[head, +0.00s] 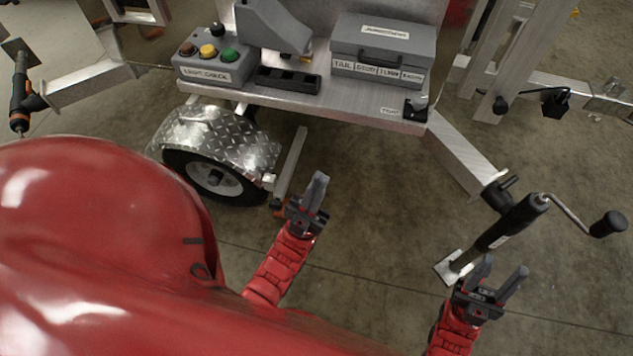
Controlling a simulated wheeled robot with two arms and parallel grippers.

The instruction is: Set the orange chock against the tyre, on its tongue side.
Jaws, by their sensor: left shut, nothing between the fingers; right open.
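The trailer's black tyre (238,196) stands on the floor under a silver checker-plate fender (222,138). The tongue with its jack runs off to the right of it. A small orange-red patch (280,211), perhaps part of the orange chock, shows low beside my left gripper, right of the tyre; most of it is hidden, and I cannot tell whether it touches the tyre. My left gripper (317,180) is shut and empty, its fingers pointing up, right of the tyre. My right gripper (505,266) is open and empty, near the foot of the jack.
A metal leg (291,163) slants down from the trailer bed (300,100) close to my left gripper. The jack (513,222) with its crank handle stands just above my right gripper. A grey box (383,50) and a button box (213,64) sit on the bed. Floor between the grippers is clear.

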